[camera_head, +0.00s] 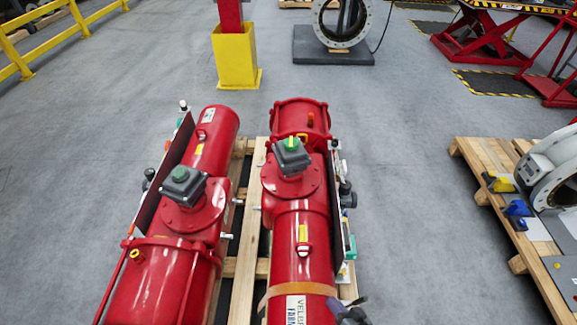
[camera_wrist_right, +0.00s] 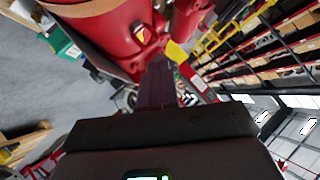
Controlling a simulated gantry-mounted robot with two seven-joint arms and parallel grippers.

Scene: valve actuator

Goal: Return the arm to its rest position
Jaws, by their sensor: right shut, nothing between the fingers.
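My right gripper (camera_head: 350,310) shows at the bottom edge of the head view, just right of the near end of the right red valve actuator (camera_head: 300,235). In the right wrist view its dark fingers (camera_wrist_right: 157,80) are together, with nothing between them. They point toward the red actuator body (camera_wrist_right: 112,30); I cannot tell how far apart they are. Most of my right arm is out of the head view. My left gripper is not in view.
A second red actuator (camera_head: 165,270) lies to the left, on the same wooden pallet (camera_head: 246,245). Another pallet (camera_head: 500,160) with a grey-white valve (camera_head: 552,165) stands at the right. Grey floor (camera_head: 410,220) between the pallets is clear. A yellow post base (camera_head: 236,58) stands behind.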

